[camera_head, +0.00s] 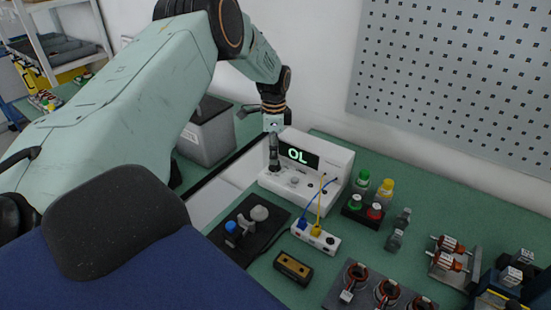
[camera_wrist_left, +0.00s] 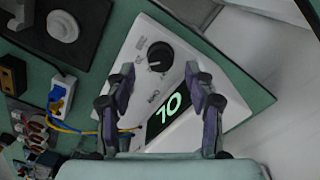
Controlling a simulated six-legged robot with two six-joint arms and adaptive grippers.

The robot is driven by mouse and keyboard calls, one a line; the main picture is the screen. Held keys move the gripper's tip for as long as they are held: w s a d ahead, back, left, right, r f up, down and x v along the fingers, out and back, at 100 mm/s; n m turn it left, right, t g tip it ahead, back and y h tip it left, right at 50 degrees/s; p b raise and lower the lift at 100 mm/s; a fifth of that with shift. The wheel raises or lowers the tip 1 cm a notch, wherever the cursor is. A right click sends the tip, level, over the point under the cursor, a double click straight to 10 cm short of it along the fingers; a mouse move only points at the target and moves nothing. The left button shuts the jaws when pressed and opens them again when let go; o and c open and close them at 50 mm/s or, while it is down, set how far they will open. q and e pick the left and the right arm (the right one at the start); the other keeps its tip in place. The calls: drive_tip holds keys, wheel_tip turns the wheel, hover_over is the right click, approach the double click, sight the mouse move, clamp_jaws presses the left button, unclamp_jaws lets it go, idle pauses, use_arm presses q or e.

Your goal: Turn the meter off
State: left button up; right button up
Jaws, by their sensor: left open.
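The white meter (camera_head: 338,163) stands on the green bench, its dark display (camera_head: 299,153) lit with "OL" in green. Blue and yellow leads run from its front to a small white terminal block. In the left wrist view the meter (camera_wrist_left: 130,60) shows a black round knob (camera_wrist_left: 160,56) beside the lit display (camera_wrist_left: 168,108). My left gripper (camera_head: 274,165) points down at the left part of the meter's front and hides the knob in the head view. In the left wrist view its two fingers (camera_wrist_left: 160,85) are apart, with nothing between them; the knob lies beyond the tips. My right gripper is out of view.
The white terminal block (camera_head: 316,238) and a black tray (camera_head: 249,229) with knobs lie before the meter. Red, green and yellow capped items (camera_head: 368,205) stand to its right. A grey bin (camera_head: 207,135) is behind left; a pegboard wall (camera_head: 450,85) rises behind.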

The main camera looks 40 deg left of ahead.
use_arm(q)
wheel_tip(320, 180, down, 3)
drive_tip(key=shift+d+f, duration=0.1)
drive_tip(key=shift+w+a+f, duration=0.15)
drive_tip(key=shift+a+f, duration=0.05)
drive_tip(key=shift+f, duration=0.1)
drive_tip(key=shift+d+r, duration=0.1)
drive_tip(key=shift+r, duration=0.05)
drive_tip(key=shift+s+d+r, duration=0.1)
drive_tip(key=shift+s+d, duration=0.05)
drive_tip(key=shift+s, duration=0.05)
drive_tip(key=shift+c, duration=1.4)
drive_tip(key=shift+w+a, duration=0.15)
drive_tip(key=shift+a, duration=0.05)
drive_tip(key=c, duration=0.5)
drive_tip(key=shift+d, duration=0.1)
clamp_jaws()
